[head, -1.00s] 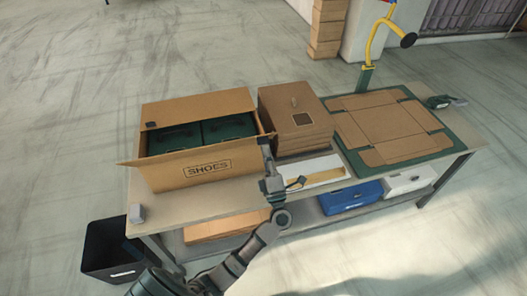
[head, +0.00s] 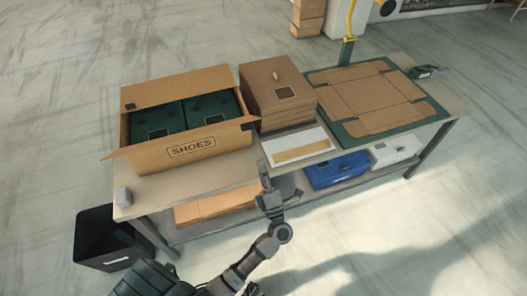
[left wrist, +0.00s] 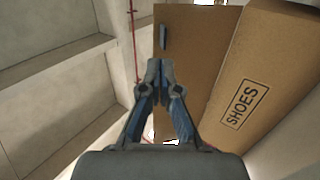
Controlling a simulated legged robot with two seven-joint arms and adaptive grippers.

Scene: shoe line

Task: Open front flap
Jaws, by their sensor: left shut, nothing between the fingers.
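The open brown carton marked SHOES (head: 192,148) stands at the left of the table with two dark green shoe boxes (head: 180,118) inside. Its back flap (head: 175,88) stands up and its side flaps stick out at the left and right. The lettered front panel hangs upright toward me; I cannot tell flap from wall there. My left gripper (head: 263,168) is shut and empty, at the table's front edge, right of the carton and apart from it. In the left wrist view the shut fingers (left wrist: 160,66) appear in front of a brown panel (left wrist: 190,60) beside the lettered face (left wrist: 250,85).
A stack of brown boxes (head: 278,92) stands right of the carton. A white sheet with a tan strip (head: 300,147) lies at the front. A flat cardboard blank lies on a green mat (head: 350,130). A dark bin (head: 100,238) stands at the left; blue (head: 338,170) and white boxes sit below.

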